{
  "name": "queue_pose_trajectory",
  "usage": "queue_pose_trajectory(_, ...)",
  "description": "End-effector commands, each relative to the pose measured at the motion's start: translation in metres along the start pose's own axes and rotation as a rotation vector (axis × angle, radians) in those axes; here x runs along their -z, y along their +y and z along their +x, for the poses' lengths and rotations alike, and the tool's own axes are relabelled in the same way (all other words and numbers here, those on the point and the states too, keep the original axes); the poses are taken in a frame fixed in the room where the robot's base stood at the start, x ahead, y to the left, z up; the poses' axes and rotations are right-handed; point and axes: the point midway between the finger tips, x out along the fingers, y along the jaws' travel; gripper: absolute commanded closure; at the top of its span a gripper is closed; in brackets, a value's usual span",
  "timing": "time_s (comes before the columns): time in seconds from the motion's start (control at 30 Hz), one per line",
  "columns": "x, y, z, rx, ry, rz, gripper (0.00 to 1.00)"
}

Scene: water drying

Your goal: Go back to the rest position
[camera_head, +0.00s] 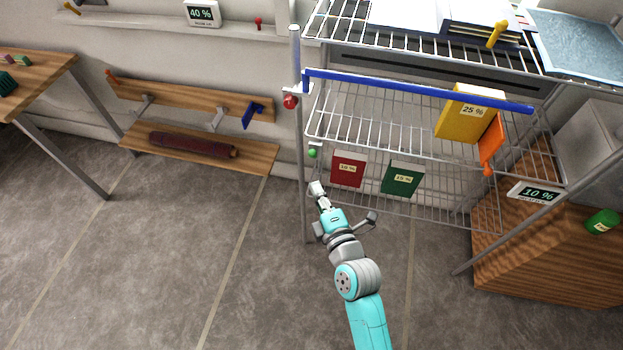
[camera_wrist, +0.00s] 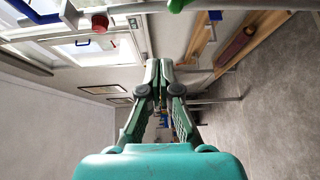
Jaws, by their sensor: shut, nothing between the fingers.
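My gripper (camera_head: 316,188) is at the end of my turquoise arm, in front of the left post of the wire rack (camera_head: 302,170). It is just below a small green knob (camera_head: 313,153) on that post. In the wrist view my gripper (camera_wrist: 159,64) has its fingertips together with nothing between them. The wrist view looks sideways along the wall, past a red knob (camera_wrist: 100,23).
A wooden cabinet (camera_head: 560,255) stands right. A low wooden bench (camera_head: 255,157) and a table (camera_head: 50,72) are left. The floor (camera_head: 180,260) between is clear.

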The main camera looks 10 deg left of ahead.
Motion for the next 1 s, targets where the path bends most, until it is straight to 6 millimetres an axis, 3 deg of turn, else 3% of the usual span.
queue_pose_trajectory(0.2, 0.0, 0.003, -0.02, 0.001, 0.001, 0.0, 1.0)
queue_pose_trajectory(0.53, 0.0, 0.003, -0.024, 0.002, -0.001, 0.003, 1.0)
queue_pose_trajectory(0.63, -0.004, -0.002, -0.033, 0.008, -0.016, 0.032, 1.0)
queue_pose_trajectory(0.77, -0.018, -0.02, -0.068, 0.03, -0.068, 0.138, 1.0)
queue_pose_trajectory(1.0, -0.042, -0.049, -0.162, 0.046, -0.212, 0.435, 1.0)
